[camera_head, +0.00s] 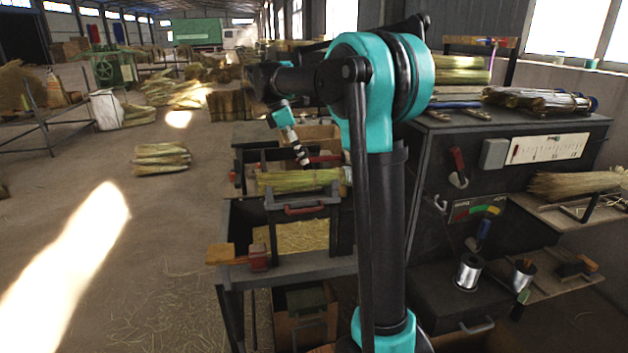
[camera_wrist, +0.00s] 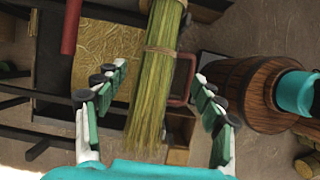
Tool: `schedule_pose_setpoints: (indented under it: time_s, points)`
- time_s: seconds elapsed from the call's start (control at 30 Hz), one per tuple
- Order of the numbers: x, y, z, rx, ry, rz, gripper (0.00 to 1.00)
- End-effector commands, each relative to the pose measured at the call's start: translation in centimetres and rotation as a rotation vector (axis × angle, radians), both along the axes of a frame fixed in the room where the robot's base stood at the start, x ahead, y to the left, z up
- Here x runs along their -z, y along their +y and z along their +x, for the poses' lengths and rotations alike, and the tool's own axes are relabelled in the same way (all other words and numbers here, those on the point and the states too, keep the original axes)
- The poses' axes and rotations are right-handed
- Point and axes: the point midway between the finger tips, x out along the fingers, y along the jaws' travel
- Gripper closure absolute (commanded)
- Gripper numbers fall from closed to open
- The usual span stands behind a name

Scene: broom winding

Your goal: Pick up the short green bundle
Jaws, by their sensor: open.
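A green-yellow straw bundle (camera_head: 300,180) lies across the dark bench frame in the head view, left of my column. In the wrist view the bundle (camera_wrist: 160,62) runs lengthwise between my fingers, with a tie band around it and its loose ends towards the palm. My gripper (camera_head: 302,158) is open just above the bundle in the head view. In the wrist view my gripper (camera_wrist: 160,72) has its fingers spread on both sides of the bundle, with gaps on both sides. Its height over the bundle is hard to tell. My arm hides the bundle's right end in the head view.
A red handle (camera_head: 305,210) sits on the bench front below the bundle; it also shows in the wrist view (camera_wrist: 183,80). A straw-filled bin (camera_head: 303,237) is beneath. Other bundles lie on the upper rack (camera_head: 462,70) and floor (camera_head: 161,158). A dark cabinet (camera_head: 500,185) stands right.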

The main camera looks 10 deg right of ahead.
Motion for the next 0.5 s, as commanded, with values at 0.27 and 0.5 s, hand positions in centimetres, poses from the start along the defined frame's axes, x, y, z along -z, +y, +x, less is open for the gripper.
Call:
schedule_pose_setpoints:
  time_s: [0.27,0.5]
  points:
    - [3.6,-1.5,0.0,0.002,0.000,0.000,0.31]
    - [5.2,-2.4,0.1,0.002,0.000,0.000,0.31]
